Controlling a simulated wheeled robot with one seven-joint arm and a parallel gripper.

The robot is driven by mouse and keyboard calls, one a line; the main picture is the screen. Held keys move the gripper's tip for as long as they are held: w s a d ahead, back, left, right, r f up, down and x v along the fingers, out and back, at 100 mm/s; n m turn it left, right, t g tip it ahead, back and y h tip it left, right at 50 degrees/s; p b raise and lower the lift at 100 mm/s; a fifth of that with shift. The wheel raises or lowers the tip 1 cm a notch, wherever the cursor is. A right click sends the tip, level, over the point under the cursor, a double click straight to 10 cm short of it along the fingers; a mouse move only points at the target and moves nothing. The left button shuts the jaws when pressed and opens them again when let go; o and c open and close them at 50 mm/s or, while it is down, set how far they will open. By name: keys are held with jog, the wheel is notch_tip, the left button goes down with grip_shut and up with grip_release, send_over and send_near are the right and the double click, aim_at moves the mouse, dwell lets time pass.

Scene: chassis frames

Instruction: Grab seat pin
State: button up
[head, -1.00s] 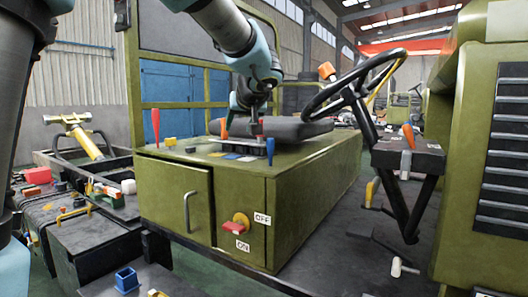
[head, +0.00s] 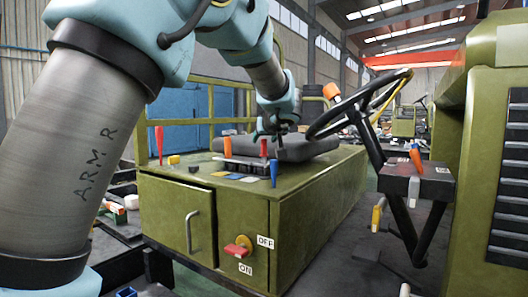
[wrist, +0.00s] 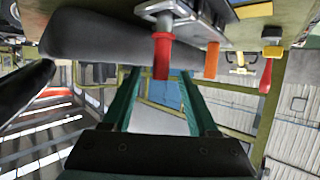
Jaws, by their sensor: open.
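A red-handled pin (head: 263,148) stands upright on the green box beside the dark seat cushion (head: 300,148). No label marks it as the seat pin. In the upside-down wrist view the red handle (wrist: 163,50) hangs from a grey metal fitting (wrist: 190,22), its tip between or just beyond my fingertips. My gripper (head: 274,137) is just above and beside the red handle in the head view. Its two green fingers (wrist: 159,84) are apart with nothing held. I cannot tell whether either finger touches the handle.
An orange handle (head: 227,147), another red handle (head: 159,140) and a blue handle (head: 273,173) stand on the green box (head: 320,195). The steering wheel (head: 350,105) is close on the right. A red switch (head: 238,248) is on the box front.

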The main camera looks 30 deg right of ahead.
jog(key=shift+x, duration=1.05)
grip_shut()
jog(key=shift+r, duration=0.1)
dwell(0.5)
